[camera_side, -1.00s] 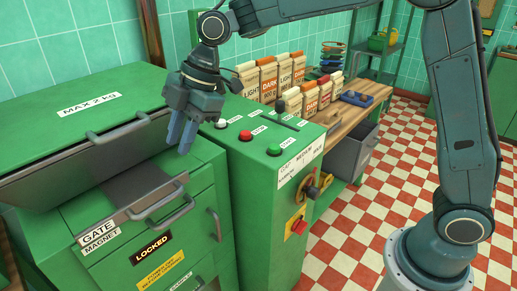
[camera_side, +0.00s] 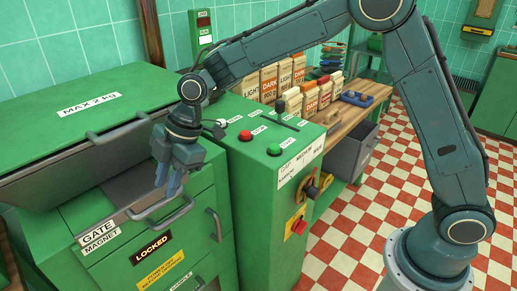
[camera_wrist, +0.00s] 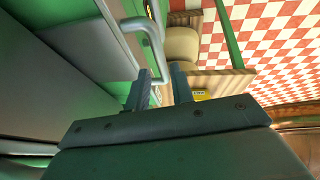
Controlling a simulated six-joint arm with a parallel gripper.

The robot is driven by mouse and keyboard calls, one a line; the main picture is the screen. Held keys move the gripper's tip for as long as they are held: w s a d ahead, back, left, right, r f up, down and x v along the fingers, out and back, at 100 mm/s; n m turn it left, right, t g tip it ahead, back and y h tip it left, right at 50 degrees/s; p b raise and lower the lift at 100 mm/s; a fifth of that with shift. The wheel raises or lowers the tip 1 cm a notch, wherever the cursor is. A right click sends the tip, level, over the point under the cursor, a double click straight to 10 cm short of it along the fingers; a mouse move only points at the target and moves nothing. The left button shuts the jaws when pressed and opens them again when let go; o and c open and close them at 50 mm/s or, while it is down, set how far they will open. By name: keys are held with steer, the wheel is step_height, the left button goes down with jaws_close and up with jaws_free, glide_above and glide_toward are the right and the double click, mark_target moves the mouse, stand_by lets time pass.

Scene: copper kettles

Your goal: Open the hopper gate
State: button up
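The hopper gate (camera_side: 118,213) is a grey metal slide at the front of the green hopper cabinet, with a curved grey handle (camera_side: 172,216) and a "GATE MAGNET" label (camera_side: 99,236). My gripper (camera_side: 168,187) points down just above the handle. In the wrist view the handle (camera_wrist: 152,32) runs down toward the space between my gripper's fingers (camera_wrist: 160,78). The fingers are apart, with no grip on the handle visible. A "LOCKED" sign (camera_side: 151,246) is on the cabinet front below the gate.
The hopper lid (camera_side: 60,90) with its own handle (camera_side: 118,128) is behind my gripper. The control console (camera_side: 265,185) with coloured buttons and levers stands close on the right. Another handle (camera_side: 215,225) is on the cabinet front. Paper bags (camera_side: 268,85) stand on the bench.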

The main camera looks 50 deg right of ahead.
mark_target(162, 200)
steer(key=shift+x, duration=1.7)
jaws_close()
